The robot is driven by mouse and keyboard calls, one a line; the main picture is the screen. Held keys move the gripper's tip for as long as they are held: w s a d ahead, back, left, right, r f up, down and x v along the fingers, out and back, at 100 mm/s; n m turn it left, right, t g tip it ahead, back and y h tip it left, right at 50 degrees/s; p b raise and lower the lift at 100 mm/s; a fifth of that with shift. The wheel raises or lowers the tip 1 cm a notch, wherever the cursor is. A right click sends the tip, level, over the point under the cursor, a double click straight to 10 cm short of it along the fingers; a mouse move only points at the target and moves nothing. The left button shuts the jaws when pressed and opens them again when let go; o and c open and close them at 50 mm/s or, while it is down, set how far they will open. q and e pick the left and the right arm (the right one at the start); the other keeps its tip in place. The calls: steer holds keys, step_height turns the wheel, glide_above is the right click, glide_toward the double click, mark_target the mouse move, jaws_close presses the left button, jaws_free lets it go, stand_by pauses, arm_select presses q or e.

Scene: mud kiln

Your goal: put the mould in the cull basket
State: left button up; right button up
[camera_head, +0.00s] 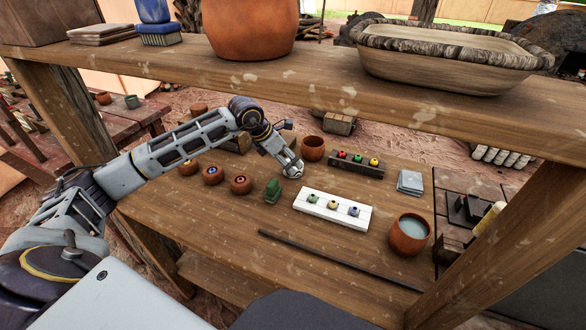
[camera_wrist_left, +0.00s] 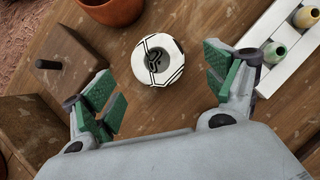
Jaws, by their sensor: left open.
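A round white piece with black lines and a dark recessed centre, which I take for the mould (camera_wrist_left: 158,60), lies on the wooden table in the left wrist view. My left gripper (camera_wrist_left: 160,84) is open, its green-padded fingers apart on either side just short of the mould, not touching it. In the head view my left gripper (camera_head: 290,167) is low over the table, and I cannot make out the mould apart from it. A wide shallow basket (camera_head: 470,42) with a thick woven rim, likely the cull basket, stands on the upper shelf at right. My right gripper is not in view.
A white rack (camera_head: 333,220) with small coloured bottles stands close to my right-hand finger. A terracotta pot (camera_head: 313,148), a small green thing (camera_head: 272,190) and a dark rod (camera_head: 335,260) are nearby. The upper shelf (camera_head: 290,85) overhangs the table.

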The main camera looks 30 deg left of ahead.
mark_target(292, 163)
arm_select(q)
steer(key=shift+w+f, duration=0.1)
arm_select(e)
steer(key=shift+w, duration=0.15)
arm_select(q)
steer(key=shift+x, duration=0.9)
steer(key=shift+w+d+f, duration=0.35)
steer(key=shift+w+f, duration=0.25)
steer(key=shift+f, duration=0.05)
steer(key=shift+w+d+f, duration=0.1)
steer(key=shift+w+f, duration=0.2)
steer(key=shift+f, duration=0.25)
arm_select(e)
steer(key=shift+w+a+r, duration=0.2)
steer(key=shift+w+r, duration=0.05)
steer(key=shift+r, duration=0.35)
arm_select(q)
steer(key=c, duration=1.3)
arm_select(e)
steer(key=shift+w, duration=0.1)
arm_select(q)
steer(key=shift+r, duration=0.1)
steer(key=shift+c, duration=0.2)
